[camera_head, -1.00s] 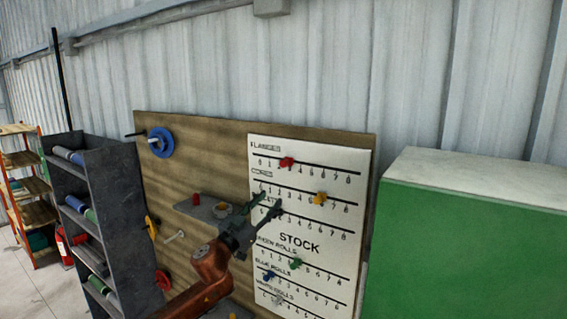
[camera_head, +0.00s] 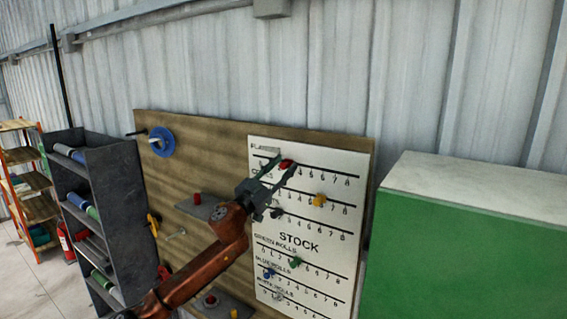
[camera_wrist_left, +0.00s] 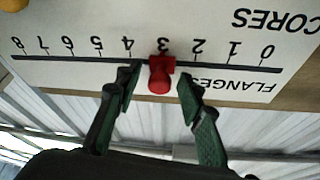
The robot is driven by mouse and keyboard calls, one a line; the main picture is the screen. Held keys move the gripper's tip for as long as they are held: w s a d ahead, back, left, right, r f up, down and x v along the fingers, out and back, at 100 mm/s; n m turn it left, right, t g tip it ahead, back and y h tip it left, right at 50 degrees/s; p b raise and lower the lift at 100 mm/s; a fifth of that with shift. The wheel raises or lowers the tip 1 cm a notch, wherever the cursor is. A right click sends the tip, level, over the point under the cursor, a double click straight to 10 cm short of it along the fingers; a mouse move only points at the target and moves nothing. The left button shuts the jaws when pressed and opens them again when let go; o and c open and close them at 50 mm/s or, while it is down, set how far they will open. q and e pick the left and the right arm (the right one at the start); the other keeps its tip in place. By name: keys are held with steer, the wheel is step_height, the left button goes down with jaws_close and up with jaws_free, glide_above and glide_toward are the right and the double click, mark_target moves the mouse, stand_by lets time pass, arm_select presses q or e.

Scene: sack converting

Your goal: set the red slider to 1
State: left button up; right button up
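The red slider (camera_head: 286,163) sits on the top line, FLANGES, of the white stock board (camera_head: 325,212). Small gaps show between the fingers and the slider. My left arm and gripper hide part of the board's left side in the head view. My right gripper is not in view.
A yellow slider (camera_head: 319,200) sits on the CORES line below. Green (camera_head: 295,262) and blue (camera_head: 268,274) sliders sit lower. A grey shelf (camera_head: 194,207) with a red item juts from the wooden panel left of the board. A green cabinet (camera_head: 470,255) stands at right.

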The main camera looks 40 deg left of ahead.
arm_select(q)
steer(key=shift+w, duration=0.2)
steer(key=shift+r, duration=0.1)
jaws_close()
stand_by(0.5)
